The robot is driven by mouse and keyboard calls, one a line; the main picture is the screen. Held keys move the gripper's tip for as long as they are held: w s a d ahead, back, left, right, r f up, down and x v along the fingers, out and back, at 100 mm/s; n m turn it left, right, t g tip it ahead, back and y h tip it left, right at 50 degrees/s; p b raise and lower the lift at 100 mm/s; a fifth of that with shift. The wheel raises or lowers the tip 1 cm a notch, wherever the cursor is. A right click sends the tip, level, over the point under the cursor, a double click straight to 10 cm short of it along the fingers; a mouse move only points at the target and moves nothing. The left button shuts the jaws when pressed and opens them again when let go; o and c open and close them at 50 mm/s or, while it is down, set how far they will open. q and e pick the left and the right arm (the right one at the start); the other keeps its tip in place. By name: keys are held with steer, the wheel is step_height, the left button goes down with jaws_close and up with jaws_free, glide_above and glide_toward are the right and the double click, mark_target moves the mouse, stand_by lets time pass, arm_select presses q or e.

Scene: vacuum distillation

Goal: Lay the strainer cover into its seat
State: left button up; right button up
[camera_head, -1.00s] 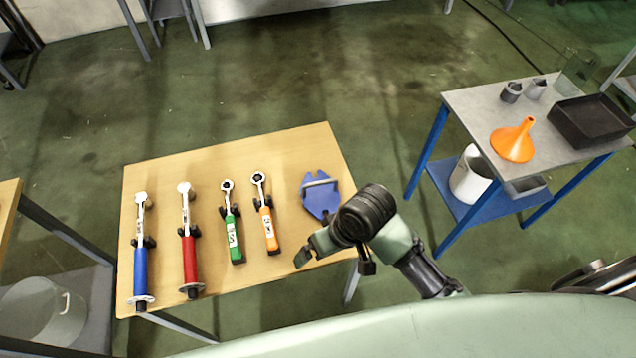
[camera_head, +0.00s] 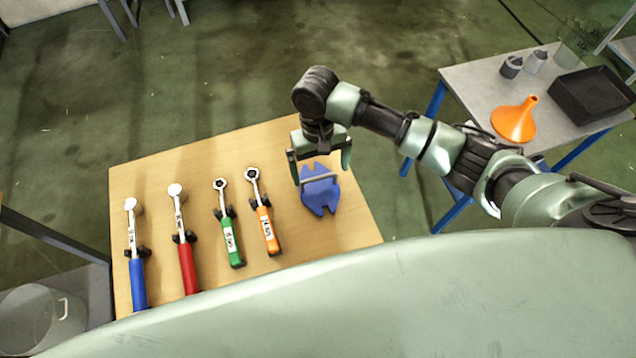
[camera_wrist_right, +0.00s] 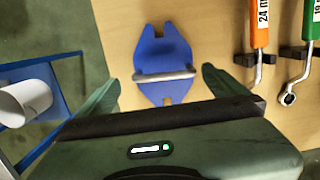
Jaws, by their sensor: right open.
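The strainer cover (camera_head: 320,193) looks to be the blue notched plate with a grey bar handle, lying flat at the right end of the wooden table. It also shows in the right wrist view (camera_wrist_right: 163,55), with its handle crosswise. My right gripper (camera_head: 319,172) is open and empty above the plate. In the wrist view its fingers (camera_wrist_right: 162,92) are spread to either side of the handle, not closed on it. My left gripper is not in view. I cannot make out the cover's seat.
On the wooden table (camera_head: 150,180), an orange-handled wrench (camera_head: 267,230), a green one (camera_head: 231,240), a red one (camera_head: 187,262) and a blue one (camera_head: 137,280) lie left of the plate. A grey side table (camera_head: 480,85) holds an orange funnel (camera_head: 515,122) and a black tray (camera_head: 592,95).

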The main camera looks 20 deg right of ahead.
mark_target(319, 178)
step_height(319, 178, down, 5)
steer(key=shift+a+r+p, duration=0.1)
steer(key=shift+a+p, duration=0.05)
steer(key=shift+p, duration=0.35)
steer(key=shift+f, duration=0.35)
steer(key=c, duration=1.6)
steer(key=shift+w+r, duration=0.1)
steer(key=shift+c, duration=1.1)
steer(key=shift+r, duration=0.1)
